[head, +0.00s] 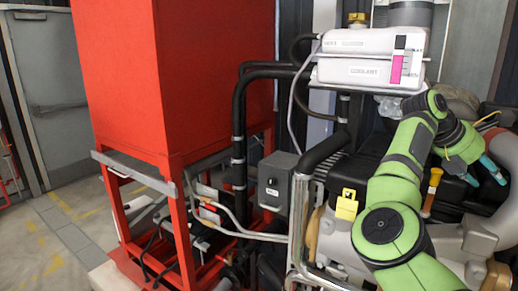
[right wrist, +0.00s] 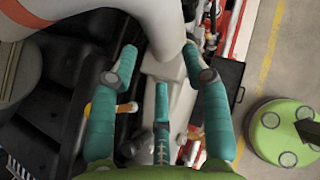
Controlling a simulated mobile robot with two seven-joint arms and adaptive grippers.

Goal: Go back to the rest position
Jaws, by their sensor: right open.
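My right arm, green with grey joints, reaches up over the engine at the right of the head view. Its right gripper (head: 483,174) has teal fingers and hangs over the black engine top (head: 459,187). In the right wrist view the gripper (right wrist: 160,54) is open, its fingers spread apart with nothing between their tips. A dipstick with an orange-yellow handle (head: 434,182) stands left of the gripper in the head view. The handle also shows near the left finger in the right wrist view (right wrist: 127,108). My left gripper is in neither view.
A white coolant tank (head: 370,72) stands above the engine, close to my right arm. A yellow tag (head: 346,206), curved metal pipes (head: 299,215) and a grey box (head: 278,181) lie left of the arm. A large red cabinet (head: 170,75) fills the left. Floor is clear at far left.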

